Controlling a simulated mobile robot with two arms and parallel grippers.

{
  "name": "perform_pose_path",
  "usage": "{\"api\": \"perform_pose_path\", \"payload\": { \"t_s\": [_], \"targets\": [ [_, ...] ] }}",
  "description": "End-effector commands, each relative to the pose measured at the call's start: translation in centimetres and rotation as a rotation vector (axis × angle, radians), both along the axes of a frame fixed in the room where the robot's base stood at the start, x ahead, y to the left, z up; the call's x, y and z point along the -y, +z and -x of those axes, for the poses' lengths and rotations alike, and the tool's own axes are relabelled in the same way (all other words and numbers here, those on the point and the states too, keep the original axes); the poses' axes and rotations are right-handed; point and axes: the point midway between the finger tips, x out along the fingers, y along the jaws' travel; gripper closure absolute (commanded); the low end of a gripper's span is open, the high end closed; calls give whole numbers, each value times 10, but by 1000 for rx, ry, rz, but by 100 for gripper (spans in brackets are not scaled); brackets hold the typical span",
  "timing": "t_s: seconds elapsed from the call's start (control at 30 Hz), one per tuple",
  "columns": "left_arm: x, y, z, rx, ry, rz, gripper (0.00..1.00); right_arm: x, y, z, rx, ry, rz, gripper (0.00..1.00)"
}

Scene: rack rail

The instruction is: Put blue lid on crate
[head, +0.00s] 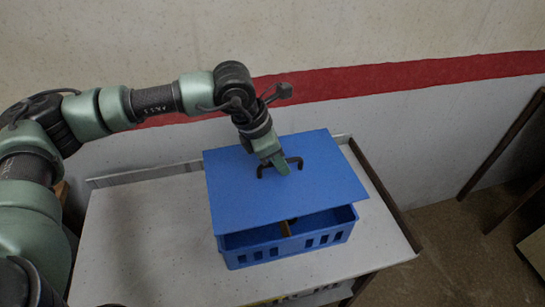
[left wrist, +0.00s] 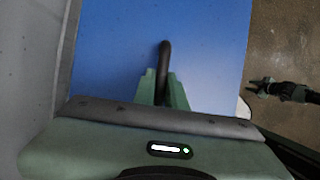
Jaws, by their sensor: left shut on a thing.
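The blue lid (head: 235,182) is a flat panel with a black handle (head: 294,163) on top. My left gripper (head: 280,165) is shut on that handle, which also shows between its fingers in the left wrist view (left wrist: 164,62). The lid is over the blue crate (head: 290,247), and a gap shows between its front edge and the crate's front rim. The lid looks raised or tilted at the front; its contact at the back is hidden. The crate stands on the table with slotted sides. My right gripper (left wrist: 262,88) seems to show small at the right of the left wrist view; its jaw state is unclear.
The white table (head: 140,235) has bare room left of the crate. A raised ledge (head: 140,175) runs along its back, and a dark rail (head: 385,200) along its right. The wall with a red stripe (head: 400,76) stands behind. A brown divider (head: 286,228) shows inside the crate.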

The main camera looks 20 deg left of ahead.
Motion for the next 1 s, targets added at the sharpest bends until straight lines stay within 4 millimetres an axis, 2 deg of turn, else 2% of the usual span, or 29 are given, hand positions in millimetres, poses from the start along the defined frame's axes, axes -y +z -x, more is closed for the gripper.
{"api": "perform_pose_path", "payload": {
  "t_s": [0.27,0.73,0.8,1.0],
  "targets": [
    [1,-8,0,1,-24,-2,100,0,-4,0,0,0,0,69],
    [1,-51,0,1,-21,-3,100,0,-22,0,0,0,0,69],
    [1,-62,1,0,-21,-1,100,0,-32,0,0,0,0,69],
    [1,-75,1,1,-22,-2,100,0,-45,0,0,0,0,69]
  ]
}}
